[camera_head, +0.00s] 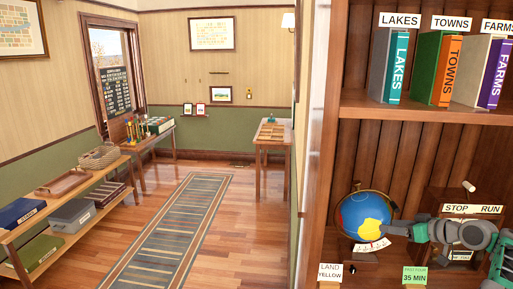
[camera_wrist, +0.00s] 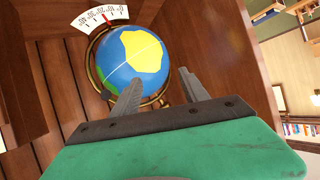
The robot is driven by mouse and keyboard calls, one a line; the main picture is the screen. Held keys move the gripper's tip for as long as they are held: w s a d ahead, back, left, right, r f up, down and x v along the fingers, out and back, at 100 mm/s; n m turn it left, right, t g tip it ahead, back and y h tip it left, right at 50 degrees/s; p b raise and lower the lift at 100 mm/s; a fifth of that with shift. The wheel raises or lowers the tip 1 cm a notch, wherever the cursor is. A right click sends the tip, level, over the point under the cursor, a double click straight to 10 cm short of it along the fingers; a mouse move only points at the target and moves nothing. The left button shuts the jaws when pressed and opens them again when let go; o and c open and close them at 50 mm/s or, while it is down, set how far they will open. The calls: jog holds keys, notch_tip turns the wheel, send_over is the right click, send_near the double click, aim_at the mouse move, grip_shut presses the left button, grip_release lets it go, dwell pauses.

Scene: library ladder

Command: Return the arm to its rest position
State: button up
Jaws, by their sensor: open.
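My gripper (camera_wrist: 158,88) is open and empty in the wrist view, its two grey fingers spread in front of a globe (camera_wrist: 134,55). The globe is blue with a yellow land patch and stands in a brass ring. A curved white scale (camera_wrist: 98,18) with a red pointer shows above it. In the head view my arm reaches in from the right, and its end is close beside the globe (camera_head: 363,214) on the lower shelf. I cannot tell whether a finger touches the globe or its ring.
The wooden bookcase (camera_head: 328,70) has a side panel left of the globe and a shelf (camera_head: 430,107) with several labelled books above. A STOP/RUN panel (camera_head: 472,209) is behind my arm. A LAND YELLOW card (camera_head: 330,272) and a 35 MIN card (camera_head: 414,275) stand in front.

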notch_tip(320, 180, down, 11)
jog(key=s+d+m+g+h, duration=0.2)
jog(key=s+d+m, duration=0.1)
jog(key=m, duration=0.1)
jog(key=s+a+f+m+g+h, duration=0.15)
jog(key=s+f+m+g, duration=0.35)
jog(key=s+f, duration=0.7)
jog(key=s+a+r+g+h+b, duration=0.15)
jog(key=s+a+r, duration=0.25)
jog(key=s+a, duration=0.55)
jog(key=s+a+r+g+h, duration=0.1)
jog(key=s+a+r+g, duration=0.25)
jog(key=s+a, duration=0.6)
jog(key=w+a+r+n+t, duration=0.1)
jog(key=a+r+n+t, duration=0.1)
jog(key=a+r, duration=0.3)
jog(key=w+a+r+n+t+b, duration=0.1)
jog(key=a+r+n+t, duration=0.1)
jog(key=a+r, duration=0.4)
jog(key=shift+w+a+t, duration=0.25)
jog(key=shift+w+t, duration=0.1)
jog(key=shift+t, duration=0.45)
